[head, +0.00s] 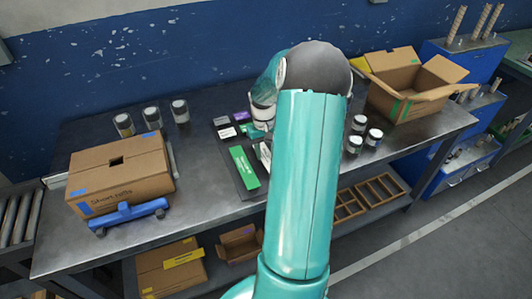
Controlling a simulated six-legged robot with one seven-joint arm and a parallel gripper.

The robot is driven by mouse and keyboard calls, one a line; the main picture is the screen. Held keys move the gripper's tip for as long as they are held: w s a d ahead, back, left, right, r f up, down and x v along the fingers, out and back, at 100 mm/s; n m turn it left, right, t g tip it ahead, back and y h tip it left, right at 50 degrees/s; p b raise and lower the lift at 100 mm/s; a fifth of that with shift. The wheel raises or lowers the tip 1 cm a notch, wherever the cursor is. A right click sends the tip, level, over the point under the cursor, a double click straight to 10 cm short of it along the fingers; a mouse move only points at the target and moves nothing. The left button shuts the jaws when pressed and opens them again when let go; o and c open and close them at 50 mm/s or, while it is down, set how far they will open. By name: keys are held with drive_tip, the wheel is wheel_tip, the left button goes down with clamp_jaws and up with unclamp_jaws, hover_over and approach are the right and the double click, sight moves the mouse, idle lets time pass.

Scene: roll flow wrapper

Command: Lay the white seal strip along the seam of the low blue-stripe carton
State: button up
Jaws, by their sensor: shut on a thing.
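The low blue-stripe carton (115,178) is a closed brown box on the left of the bench, with blue patches and a dark hole in its top. A blue wheeled cradle (132,214) stands at its front. My gripper (262,135) is at the middle of the bench, right of the carton and apart from it, mostly hidden behind my arm. It is shut on what looks like the white seal strip (264,152), a pale piece by the dark tray (238,178). The fingertips and the strip's far end are hidden.
A green strip (244,167) lies on the tray; small dark and purple pieces (226,128) lie behind. Several jars stand at the back left (151,116) and right (359,124). An open carton (410,85) stands at the right. Bench is clear between carton and tray.

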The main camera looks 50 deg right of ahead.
sight(267, 157)
drive_tip(key=shift+r, duration=0.4)
wheel_tip(267, 157, up, 2)
drive_tip(key=shift+r, duration=0.2)
drive_tip(key=s+a+r, duration=0.6)
drive_tip(key=s+r, duration=0.3)
drive_tip(key=s, duration=0.3)
drive_tip(key=shift+a+r, duration=0.25)
drive_tip(key=shift+a, duration=0.15)
drive_tip(key=shift+s, duration=0.15)
